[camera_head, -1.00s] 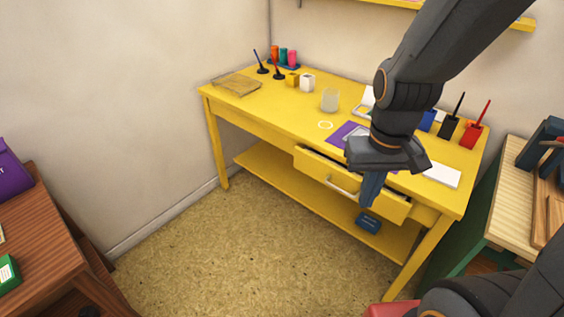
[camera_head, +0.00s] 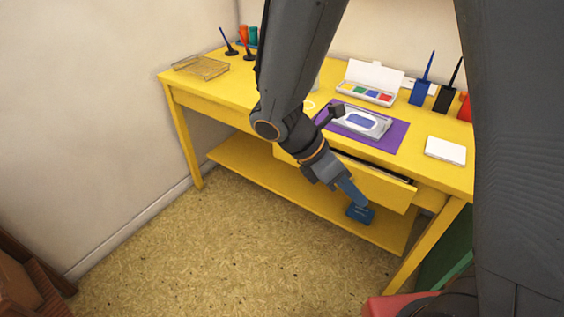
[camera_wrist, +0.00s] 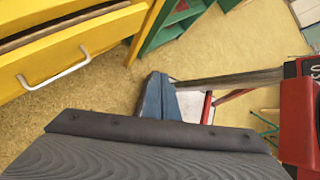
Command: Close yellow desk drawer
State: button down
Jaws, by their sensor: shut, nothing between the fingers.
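The yellow desk (camera_head: 215,108) stands against the wall. Its yellow drawer (camera_head: 375,187) is partly open, with a dark gap showing along its top edge in the head view. In the wrist view the drawer front (camera_wrist: 30,62) is at upper left with its white handle (camera_wrist: 55,78), and a gap shows above it. My gripper (camera_head: 357,198) is shut and empty, in front of the drawer, its blue fingers pointing down to the right. In the wrist view the fingers (camera_wrist: 158,97) are apart from the handle. My arm hides the left part of the drawer in the head view.
A purple mat (camera_head: 390,143) with a stamp pad, a paint set (camera_head: 365,93) and a white pad (camera_head: 445,150) lie on the desktop. The floor (camera_head: 230,240) in front is clear.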

jog(key=w+a+f+n+t+h+b, duration=0.1)
jog(key=w+a+f+n+t+b, duration=0.3)
jog(key=a+n, duration=0.45)
jog(key=w+a+f+n+t+h+b, duration=0.15)
jog(key=w+a+n+t+b, duration=0.25)
jog(key=w+a+n+t, duration=0.4)
jog(key=w+a+f+n+t+b, duration=0.3)
jog(key=a+n+t+b, duration=0.1)
jog(key=a+n, duration=0.4)
jog(key=shift+n, duration=0.55)
jog(key=x, duration=0.4)
jog(key=b+x, duration=0.1)
jog(key=x, duration=0.4)
jog(key=d+b+x, duration=0.1)
jog(key=x, duration=0.4)
jog(key=shift+s+d+f, duration=0.1)
jog(key=shift+s, duration=0.2)
